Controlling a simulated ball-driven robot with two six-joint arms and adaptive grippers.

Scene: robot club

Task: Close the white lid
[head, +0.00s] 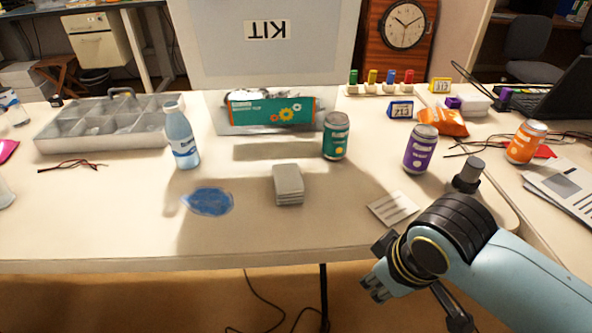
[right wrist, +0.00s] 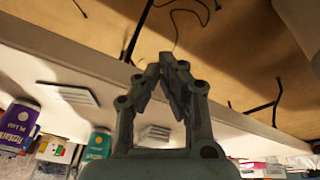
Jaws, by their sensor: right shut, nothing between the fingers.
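The white lid (head: 300,62), marked KIT upside down, stands open and upright at the back of the table. At its foot is a kit box (head: 215,115) with a green and orange packet (head: 272,111) and a crumpled silvery thing showing; the rest of its inside is hidden. My right gripper (head: 374,286) is at the table's front edge, lower right, well in front of the lid and apart from it. In the right wrist view its fingers (right wrist: 174,66) are together and empty. My left gripper is not in view.
A water bottle (head: 181,136), green can (head: 336,135) and purple can (head: 420,149) stand before the lid. A stack of light square pieces (head: 288,184), a blue patch (head: 209,201) and a striped card (head: 394,208) lie nearer. A compartment tray (head: 95,143) is left, a clock (head: 403,26) behind.

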